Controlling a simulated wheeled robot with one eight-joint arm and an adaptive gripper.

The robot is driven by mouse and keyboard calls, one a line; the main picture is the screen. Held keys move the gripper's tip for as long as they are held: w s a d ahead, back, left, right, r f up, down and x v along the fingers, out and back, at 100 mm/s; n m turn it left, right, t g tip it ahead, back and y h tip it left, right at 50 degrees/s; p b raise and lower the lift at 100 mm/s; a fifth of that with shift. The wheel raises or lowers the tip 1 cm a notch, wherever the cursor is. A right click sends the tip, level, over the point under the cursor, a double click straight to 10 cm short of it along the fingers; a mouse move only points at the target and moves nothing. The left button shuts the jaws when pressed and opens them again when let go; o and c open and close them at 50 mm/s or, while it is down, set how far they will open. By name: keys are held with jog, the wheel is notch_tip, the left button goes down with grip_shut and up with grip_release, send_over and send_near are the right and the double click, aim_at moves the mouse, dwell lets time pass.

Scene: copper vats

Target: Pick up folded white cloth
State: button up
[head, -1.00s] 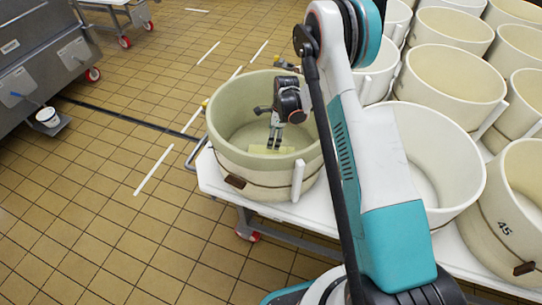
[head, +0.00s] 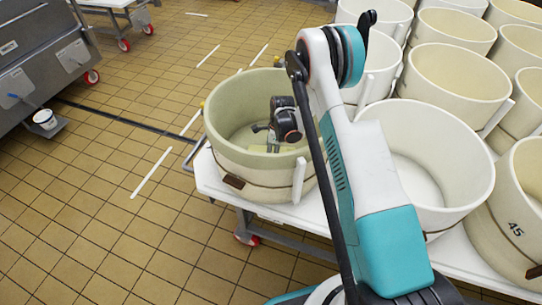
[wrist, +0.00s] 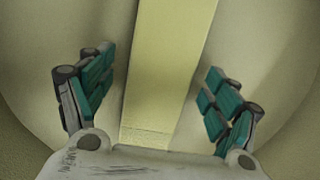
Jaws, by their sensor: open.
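The folded cloth (wrist: 165,65) looks like a pale yellowish strip in the wrist view. It runs from the top edge down between my two teal-padded fingers, with bare space on both sides. In the head view the cloth (head: 257,149) is a small pale patch on the floor of the greenish-cream vat (head: 250,168), partly hidden by my gripper. My gripper (head: 271,145) is down inside this vat, above the cloth. In the wrist view my gripper (wrist: 160,75) is open, with the fingers wide apart and nothing held. Whether the fingertips touch the vat floor, I cannot tell.
The vat stands at the left end of a white wheeled table (head: 213,183). Several similar empty vats fill the table to the right, one close by (head: 440,150). The vat's wall surrounds my gripper. The tiled floor (head: 90,190) at the left is open, with a steel machine (head: 45,55) beyond.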

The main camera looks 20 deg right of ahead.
jog(key=shift+c, duration=0.6)
jog(key=c, duration=1.2)
jog(key=shift+o, duration=0.2)
jog(key=shift+r, duration=0.1)
